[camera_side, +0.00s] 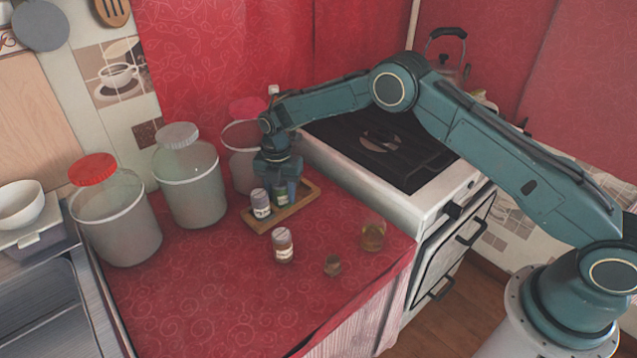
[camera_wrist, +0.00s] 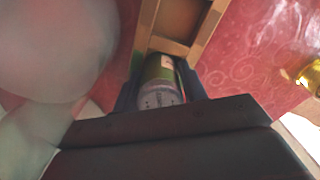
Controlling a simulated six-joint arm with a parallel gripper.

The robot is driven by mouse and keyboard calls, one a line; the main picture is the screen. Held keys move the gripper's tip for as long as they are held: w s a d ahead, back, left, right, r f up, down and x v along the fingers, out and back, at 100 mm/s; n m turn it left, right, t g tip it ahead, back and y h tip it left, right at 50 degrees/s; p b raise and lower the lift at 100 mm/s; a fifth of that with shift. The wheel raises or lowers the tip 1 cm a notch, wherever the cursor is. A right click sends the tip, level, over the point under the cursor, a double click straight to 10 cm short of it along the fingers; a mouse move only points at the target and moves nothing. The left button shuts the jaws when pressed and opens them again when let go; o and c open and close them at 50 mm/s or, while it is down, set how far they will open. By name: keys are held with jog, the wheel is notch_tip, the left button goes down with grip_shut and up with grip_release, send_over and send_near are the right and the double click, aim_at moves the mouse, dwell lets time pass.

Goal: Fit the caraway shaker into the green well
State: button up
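A wooden rack (camera_side: 303,200) with compartments lies on the red counter; it also shows in the wrist view (camera_wrist: 208,22). My gripper (camera_side: 280,185) is over the rack, pointing down. Its fingers are closed on both sides of a green shaker (camera_wrist: 160,75) with a grey cap. This shaker shows partly in the side view (camera_side: 281,194), low at the rack; I cannot tell whether its base is in a well. A white-labelled shaker (camera_side: 261,204) stands at the rack's left end. Another labelled shaker (camera_side: 283,246) stands on the counter in front. Label words are unreadable, and no well's colour is clear.
A small brown jar (camera_side: 332,265) and an amber glass (camera_side: 373,236) stand to the front right. Large jars with a red lid (camera_side: 93,168) and grey lid (camera_side: 178,135) stand left; another jar (camera_side: 243,165) is close behind my gripper. The front-left counter is clear.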

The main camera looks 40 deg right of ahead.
jog(key=shift+o, duration=1.3)
jog(key=shift+r, duration=0.1)
notch_tip(320, 180, up, 12)
jog(key=shift+f, duration=0.2)
jog(key=shift+r, duration=0.3)
